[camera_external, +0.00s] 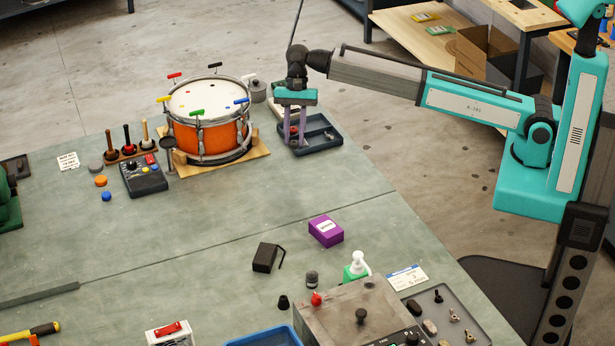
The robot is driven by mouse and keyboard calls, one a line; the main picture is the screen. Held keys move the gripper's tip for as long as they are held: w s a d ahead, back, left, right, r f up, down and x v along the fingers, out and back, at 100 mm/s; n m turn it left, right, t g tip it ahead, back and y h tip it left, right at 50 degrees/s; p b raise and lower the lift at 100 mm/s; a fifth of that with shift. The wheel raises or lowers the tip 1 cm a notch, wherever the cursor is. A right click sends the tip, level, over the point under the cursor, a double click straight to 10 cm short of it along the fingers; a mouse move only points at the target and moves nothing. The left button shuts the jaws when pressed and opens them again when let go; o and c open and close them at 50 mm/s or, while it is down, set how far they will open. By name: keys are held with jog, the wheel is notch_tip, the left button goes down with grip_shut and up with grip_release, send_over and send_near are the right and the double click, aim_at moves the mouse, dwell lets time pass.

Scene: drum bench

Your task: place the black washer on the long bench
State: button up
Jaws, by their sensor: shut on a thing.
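My gripper (295,143) is at the far right part of the long bench (215,235), pointing down over a dark tray (322,142). Its two purple fingers are shut on a small dark thing between the tips, which appears to be the black washer. It is too small and too hidden by the fingers to make out its shape. I cannot tell whether it touches the tray's floor. The long bench is grey-green, with a wide bare area in its middle.
An orange drum (212,128) with coloured keys on its rim stands on a wooden board close left of my gripper. A purple box (326,231), a black block (265,257) and a green-and-white bottle (356,266) are nearer the camera. The bench's right edge is close to the tray.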

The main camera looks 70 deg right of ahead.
jog(key=s+a+n, duration=0.1)
jog(key=s+a, duration=0.2)
jog(key=a, duration=1.1)
jog(key=s+a+n, duration=0.1)
jog(key=s+a, duration=0.2)
jog(key=a, duration=1.2)
jog(key=s+a+n+g+h+b, duration=0.1)
jog(key=s+a+n, duration=0.3)
jog(key=s+a, duration=1.4)
jog(key=shift+s+a+g, duration=0.4)
jog(key=shift+a+g, duration=0.1)
jog(key=shift+a, duration=0.75)
jog(key=shift+f+p, duration=0.5)
jog(key=shift+f, duration=2.55)
jog(key=shift+f+p, duration=0.5)
jog(key=shift+f, duration=1.4)
